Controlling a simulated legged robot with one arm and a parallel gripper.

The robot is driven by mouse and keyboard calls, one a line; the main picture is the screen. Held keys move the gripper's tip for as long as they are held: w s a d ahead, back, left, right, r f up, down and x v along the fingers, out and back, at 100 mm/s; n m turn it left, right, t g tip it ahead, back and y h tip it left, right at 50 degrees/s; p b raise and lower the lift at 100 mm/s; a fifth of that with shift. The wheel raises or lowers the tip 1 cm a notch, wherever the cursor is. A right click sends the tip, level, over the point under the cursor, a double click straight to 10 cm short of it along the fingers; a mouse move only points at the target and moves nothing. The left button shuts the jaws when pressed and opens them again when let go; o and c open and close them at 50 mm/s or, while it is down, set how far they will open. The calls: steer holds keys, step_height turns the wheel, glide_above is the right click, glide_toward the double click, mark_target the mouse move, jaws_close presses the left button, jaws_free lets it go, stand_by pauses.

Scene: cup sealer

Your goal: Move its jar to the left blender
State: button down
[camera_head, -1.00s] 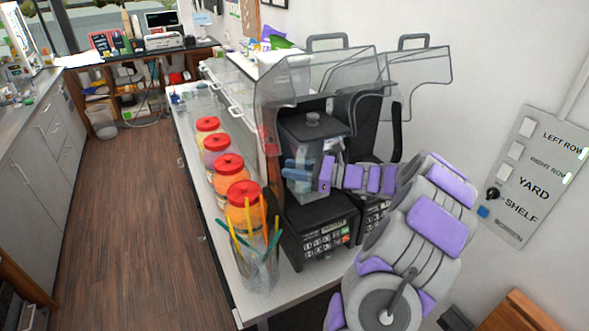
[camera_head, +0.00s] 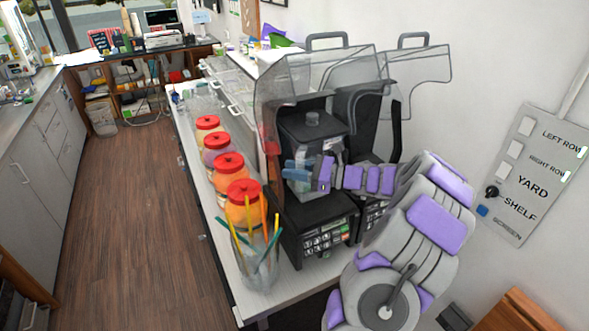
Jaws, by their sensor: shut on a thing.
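The left blender (camera_head: 318,232) is a black machine with a keypad, at the front of the white counter, with its clear hood raised. A clear jar with a dark lid (camera_head: 312,127) is upright over this blender's base. Whether it is fully seated is hard to tell. My gripper (camera_head: 298,172) reaches in from the right and is shut on the jar at its front side; the fingertips partly cover the jar. The second blender (camera_head: 372,207) stands just to the right, mostly hidden behind my arm and the left blender.
Several red-lidded jars (camera_head: 229,166) line the counter's left side. A clear container of coloured straws (camera_head: 258,262) stands at the front corner, close to the left blender. Raised hoods (camera_head: 300,90) hang over both blenders. A wall panel (camera_head: 530,175) is at right.

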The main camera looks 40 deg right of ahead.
steer(key=c, duration=1)
jaws_free()
steer(key=shift+o, duration=0.9)
steer(key=shift+a, duration=0.1)
steer(key=shift+s, duration=0.1)
steer(key=shift+s+d, duration=0.25)
steer(key=shift+d, duration=0.1)
steer(key=v, duration=1.6)
steer(key=shift+s, duration=0.2)
steer(key=shift+d, duration=0.15)
